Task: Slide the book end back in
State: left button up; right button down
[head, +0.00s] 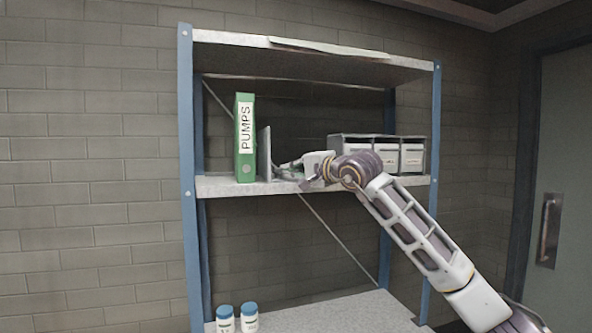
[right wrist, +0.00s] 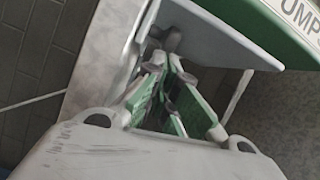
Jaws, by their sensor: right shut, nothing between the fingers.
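The book end (head: 264,153) is a thin grey upright plate on the middle shelf, just right of the green PUMPS binder (head: 244,137), which stands upright. In the right wrist view the book end (right wrist: 215,35) shows as a pale plate in front of the fingertips, with the binder (right wrist: 282,18) behind it. My right gripper (head: 281,166) reaches in from the right, low beside the book end's right face. Its fingers (right wrist: 172,50) are shut with nothing between them. Their tips are close to the plate; I cannot tell whether they touch. My left gripper is not in view.
Grey bins (head: 385,155) with pale labels stand on the shelf's right, behind my right arm. The middle shelf's front edge (head: 225,187) runs below my gripper. Blue uprights (head: 187,150) bound the rack. Blue-capped bottles (head: 225,318) stand on the lower shelf. Shelf space left of the binder is free.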

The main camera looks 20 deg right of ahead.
jog(key=shift+s+a, duration=0.1)
jog(key=shift+s, duration=0.1)
jog(key=v, duration=1.1)
jog(key=shift+s+d, duration=0.25)
jog(key=shift+d, duration=0.05)
dwell(0.3)
dwell(0.6)
